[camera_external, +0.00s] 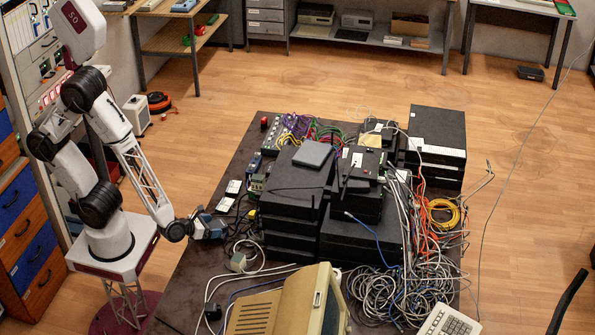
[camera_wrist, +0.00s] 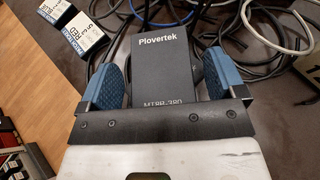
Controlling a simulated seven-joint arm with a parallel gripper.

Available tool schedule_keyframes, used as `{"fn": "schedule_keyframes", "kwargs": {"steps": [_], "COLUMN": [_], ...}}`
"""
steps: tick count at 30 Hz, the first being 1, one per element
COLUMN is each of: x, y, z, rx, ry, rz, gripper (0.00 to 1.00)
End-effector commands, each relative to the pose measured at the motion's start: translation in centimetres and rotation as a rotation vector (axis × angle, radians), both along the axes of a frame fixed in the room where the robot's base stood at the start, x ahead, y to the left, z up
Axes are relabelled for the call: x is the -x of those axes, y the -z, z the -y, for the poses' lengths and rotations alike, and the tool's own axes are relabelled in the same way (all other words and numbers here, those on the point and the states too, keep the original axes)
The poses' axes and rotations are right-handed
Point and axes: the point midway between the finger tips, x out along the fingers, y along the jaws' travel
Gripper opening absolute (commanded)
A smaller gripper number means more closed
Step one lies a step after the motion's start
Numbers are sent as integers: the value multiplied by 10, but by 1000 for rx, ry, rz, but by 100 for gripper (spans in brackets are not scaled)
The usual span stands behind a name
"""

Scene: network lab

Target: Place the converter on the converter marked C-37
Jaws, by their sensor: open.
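My gripper (camera_external: 222,228) is low over the near left part of the table. In the wrist view my gripper (camera_wrist: 161,68) has its blue pads spread apart. A dark box (camera_wrist: 165,48) printed "Plovertek" lies in view between the pads; I cannot tell whether it touches them. No C-37 marking is readable, so I cannot tell which things are the converters.
Stacked black units (camera_external: 293,190) fill the middle of the dark table (camera_external: 200,270). Tangled grey cables (camera_external: 385,295) lie at the right. A beige monitor (camera_external: 290,305) stands at the front. Loose cables (camera_wrist: 258,20) lie ahead of my gripper. A green device (camera_external: 257,184) sits beside the stack.

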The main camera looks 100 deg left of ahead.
Motion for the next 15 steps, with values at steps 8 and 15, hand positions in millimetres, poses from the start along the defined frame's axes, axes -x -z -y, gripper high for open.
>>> {"fn": "schedule_keyframes", "kwargs": {"steps": [8,15], "x": [14,27], "y": [-9,-17], "z": [15,29], "rx": [0,0], "ry": [3,2], "rz": [2,3], "gripper": [89,89]}}
